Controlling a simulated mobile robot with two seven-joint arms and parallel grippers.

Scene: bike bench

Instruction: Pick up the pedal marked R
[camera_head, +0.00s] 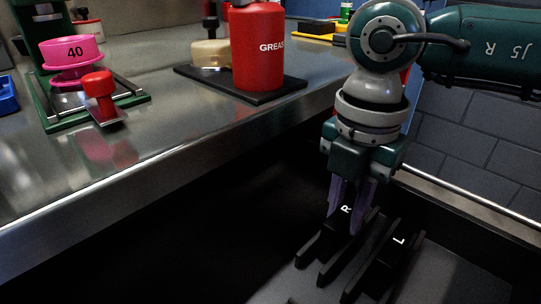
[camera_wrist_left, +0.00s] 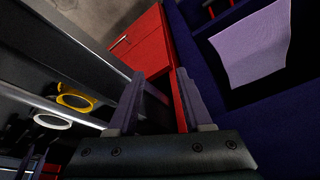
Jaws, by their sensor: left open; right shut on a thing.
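The black pedal marked R (camera_head: 343,221) stands in a slotted black holder (camera_head: 325,264) inside a dark bin below the bench. My right gripper (camera_head: 350,215) points down with its purple fingers shut on this pedal, one finger on each side of the letter. Whether the pedal is lifted off the holder I cannot tell. The black pedal marked L (camera_head: 398,243) sits just to its right in the same holder. My left gripper (camera_wrist_left: 155,95) shows only in the left wrist view, open, with nothing between its fingers.
The metal bench (camera_head: 190,140) runs along the left, its edge above the bin. On it stand a red grease bottle (camera_head: 258,48) on a black mat and a green stand (camera_head: 75,108) with a pink part marked 40. A brick wall (camera_head: 480,140) is at right.

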